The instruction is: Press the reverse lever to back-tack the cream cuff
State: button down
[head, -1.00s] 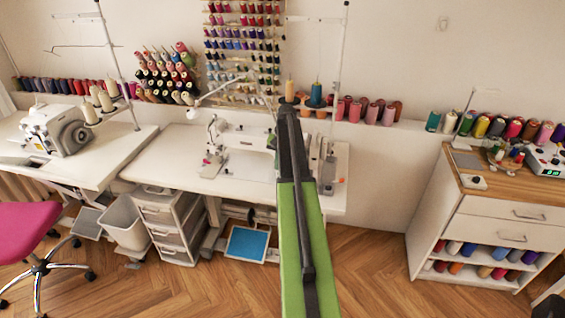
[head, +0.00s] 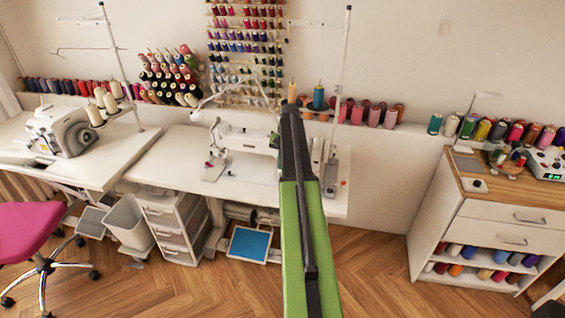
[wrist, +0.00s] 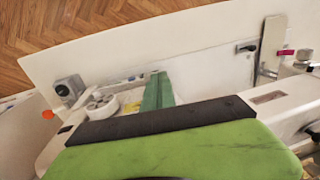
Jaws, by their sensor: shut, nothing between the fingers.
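The white sewing machine (head: 250,140) stands on the middle white table. Its needle head is at the left and my green and black arm crosses in front of its right part. In the wrist view the machine's white body (wrist: 275,97) runs across below the middle, partly behind my green link. My gripper (wrist: 158,80) shows as a narrow green strip over the machine and is shut and empty. In the head view my arm hides the gripper. I cannot clearly make out the reverse lever or a cream cuff; contact with the lever cannot be told.
A second machine (head: 58,132) stands on the left table. Several thread spools (head: 375,112) line the wall ledge. A wooden-topped cabinet (head: 500,185) is at the right, a pink chair (head: 28,228) at the left. Bare wooden floor (head: 375,270) lies in front.

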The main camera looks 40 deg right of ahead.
notch_tip(320, 180, up, 13)
jog(key=s+d+p, duration=0.1)
jog(key=s+p, duration=0.1)
jog(key=p, duration=1)
jog(key=shift+s+d+r+p, duration=0.15)
jog(key=shift+s+d+p, duration=0.2)
jog(key=shift+s, duration=0.05)
jog(key=shift+w, duration=0.1)
